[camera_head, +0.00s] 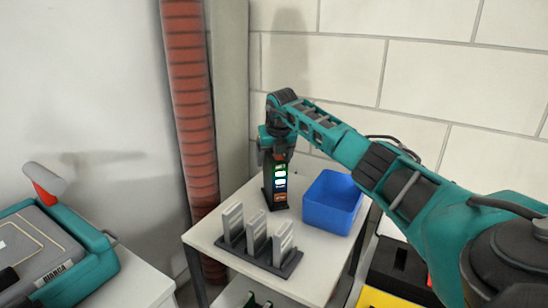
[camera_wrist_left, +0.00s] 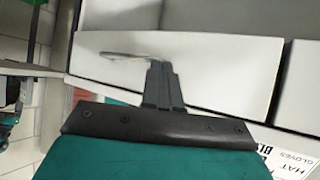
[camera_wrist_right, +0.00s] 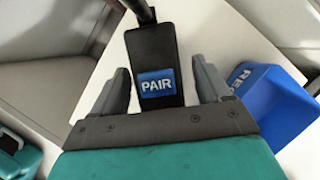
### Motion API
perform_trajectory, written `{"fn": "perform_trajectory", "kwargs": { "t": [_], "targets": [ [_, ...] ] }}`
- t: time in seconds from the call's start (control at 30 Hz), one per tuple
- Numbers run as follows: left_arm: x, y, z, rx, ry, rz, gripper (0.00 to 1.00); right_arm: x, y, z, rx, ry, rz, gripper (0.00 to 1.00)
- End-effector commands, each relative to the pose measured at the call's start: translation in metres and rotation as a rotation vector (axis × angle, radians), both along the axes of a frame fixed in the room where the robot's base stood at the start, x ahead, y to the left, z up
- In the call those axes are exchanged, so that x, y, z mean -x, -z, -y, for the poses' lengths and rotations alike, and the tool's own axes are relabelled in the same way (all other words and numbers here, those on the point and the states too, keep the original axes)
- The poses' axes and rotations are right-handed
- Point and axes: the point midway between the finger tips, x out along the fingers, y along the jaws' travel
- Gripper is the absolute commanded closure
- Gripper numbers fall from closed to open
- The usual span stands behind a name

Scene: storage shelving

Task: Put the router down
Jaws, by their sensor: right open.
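The router (camera_head: 281,184) is a black upright box with a column of coloured lights on its front. It stands upright on the white table (camera_head: 225,268), between a rack and a blue bin. My right gripper (camera_head: 277,150) is directly above it, pointing down. In the right wrist view the router's black top with a blue PAIR label (camera_wrist_right: 157,84) lies between the fingers of the right gripper (camera_wrist_right: 168,85), which are open with visible gaps on both sides.
The blue bin (camera_head: 330,212) stands close to the right of the router. A dark rack (camera_head: 262,262) with upright grey units stands in front. A teal case (camera_head: 70,255) sits at far left; a red ribbed column (camera_head: 190,110) rises behind the table.

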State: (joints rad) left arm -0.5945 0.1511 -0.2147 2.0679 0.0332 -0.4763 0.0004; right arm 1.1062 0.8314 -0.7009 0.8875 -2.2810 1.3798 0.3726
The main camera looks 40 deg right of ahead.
Motion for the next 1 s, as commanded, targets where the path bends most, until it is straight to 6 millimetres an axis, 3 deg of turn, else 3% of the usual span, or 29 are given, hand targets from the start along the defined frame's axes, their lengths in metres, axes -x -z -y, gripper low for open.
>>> {"fn": "perform_trajectory", "kwargs": {
  "t": [0.17, 0.6, 0.77, 1.0],
  "targets": [
    [0.0, -0.004, 0.0, 0.002, -0.002, -0.001, 1.0, 0.005, -0.02, -0.002, 0.003, -0.001, 0.004, 0.23],
    [0.0, -0.013, -0.001, -0.002, -0.005, 0.005, 1.0, 0.034, -0.099, -0.019, 0.002, -0.001, 0.003, 0.23],
    [0.001, -0.01, -0.003, -0.005, -0.007, 0.0, 1.0, 0.039, -0.111, -0.022, 0.0, 0.0, 0.002, 0.23],
    [0.001, -0.01, -0.004, -0.007, -0.008, 0.0, 1.0, 0.04, -0.112, -0.022, -0.001, 0.0, 0.0, 0.23]
  ]
}}
